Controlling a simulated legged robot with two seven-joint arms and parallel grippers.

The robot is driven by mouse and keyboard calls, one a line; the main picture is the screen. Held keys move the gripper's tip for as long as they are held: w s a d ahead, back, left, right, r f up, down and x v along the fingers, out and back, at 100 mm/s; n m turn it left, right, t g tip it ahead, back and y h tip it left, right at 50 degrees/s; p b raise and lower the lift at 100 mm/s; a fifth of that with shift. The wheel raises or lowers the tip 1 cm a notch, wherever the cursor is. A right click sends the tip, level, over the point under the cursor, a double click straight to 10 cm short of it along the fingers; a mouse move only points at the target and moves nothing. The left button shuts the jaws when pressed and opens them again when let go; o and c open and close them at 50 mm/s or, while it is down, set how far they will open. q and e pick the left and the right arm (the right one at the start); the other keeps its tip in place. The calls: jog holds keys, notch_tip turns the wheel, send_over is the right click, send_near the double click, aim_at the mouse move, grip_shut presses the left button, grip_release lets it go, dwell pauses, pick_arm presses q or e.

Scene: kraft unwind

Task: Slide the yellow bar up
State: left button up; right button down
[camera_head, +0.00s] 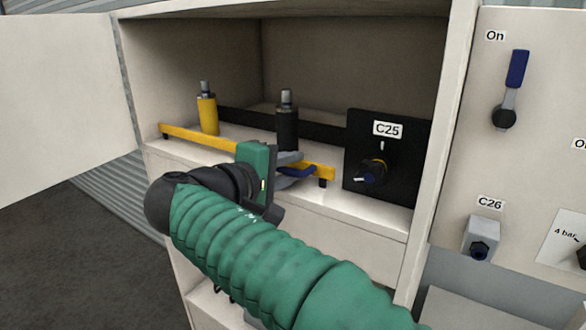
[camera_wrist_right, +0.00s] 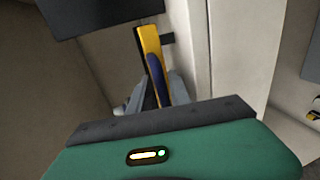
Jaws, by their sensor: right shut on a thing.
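The yellow bar (camera_head: 205,137) runs across the front of an open cabinet shelf in the head view, its left end slightly higher in the picture than its right end. My right gripper (camera_head: 298,168) is shut on the bar towards its right end. In the right wrist view the bar (camera_wrist_right: 149,48) stretches away from between the gripper fingers (camera_wrist_right: 158,92), with a blue part beside it. The palm hides part of the bar in the head view. My left gripper is not in view.
Behind the bar stand a yellow cylinder (camera_head: 207,115) and a black cylinder (camera_head: 287,126). A black box labelled C25 (camera_head: 412,150) stands close to the bar's right end. An open cabinet door (camera_head: 60,100) is at the left, and a panel with a blue-handled lever (camera_head: 516,70) is at the right.

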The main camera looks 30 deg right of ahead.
jog(key=shift+w+a+f, duration=0.15)
jog(key=shift+a+f, duration=0.3)
dwell(0.4)
jog(key=shift+r, duration=0.3)
notch_tip(320, 180, up, 11)
jog(key=p, duration=0.6)
jog(key=shift+r, duration=0.15)
